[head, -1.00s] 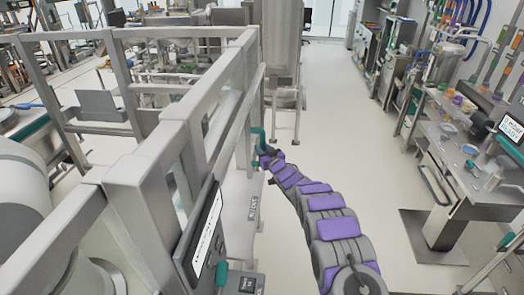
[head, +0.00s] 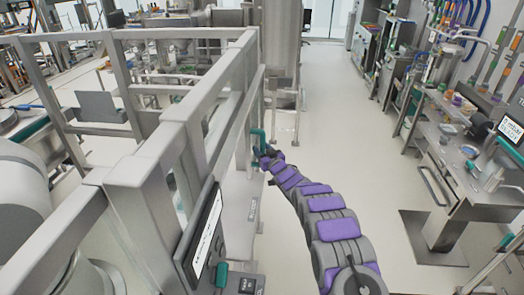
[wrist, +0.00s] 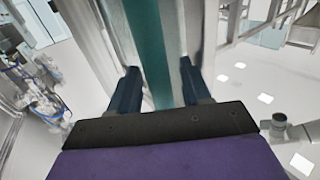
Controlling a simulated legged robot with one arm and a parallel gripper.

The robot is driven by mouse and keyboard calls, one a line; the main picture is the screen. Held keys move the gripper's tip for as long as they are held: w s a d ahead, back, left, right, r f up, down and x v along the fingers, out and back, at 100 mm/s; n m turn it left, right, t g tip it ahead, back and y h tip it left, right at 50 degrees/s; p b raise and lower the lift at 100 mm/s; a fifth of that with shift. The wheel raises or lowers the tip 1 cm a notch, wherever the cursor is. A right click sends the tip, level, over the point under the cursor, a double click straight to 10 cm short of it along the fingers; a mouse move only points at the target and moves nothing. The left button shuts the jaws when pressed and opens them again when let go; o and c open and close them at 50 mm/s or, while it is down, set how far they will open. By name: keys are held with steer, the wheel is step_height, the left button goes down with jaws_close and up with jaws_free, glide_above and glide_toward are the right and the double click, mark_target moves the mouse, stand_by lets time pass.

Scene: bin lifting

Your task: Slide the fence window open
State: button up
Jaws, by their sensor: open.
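The fence window's teal handle (head: 257,136) is an upright bar on the side of the grey metal fence (head: 165,140) facing the aisle. My gripper (head: 261,154) is at the handle's lower part, at the end of my purple and grey arm. In the wrist view, the teal bar (wrist: 148,40) runs between the two dark blue fingers of my gripper (wrist: 160,82). The fingers stand apart with gaps on both sides of the bar. Whether either finger touches it is unclear. The window panel's edges are hard to make out.
A control panel with a screen (head: 203,232) is mounted on the near fence side. A workbench (head: 455,150) with tools stands along the right. The floor (head: 345,130) between fence and bench is clear. A large steel column (head: 281,45) stands beyond the handle.

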steer(key=shift+s+d+f, duration=0.1)
steer(key=shift+s+d, duration=0.25)
steer(key=shift+s, duration=0.1)
steer(key=v, duration=1.6)
steer(key=shift+a, duration=0.1)
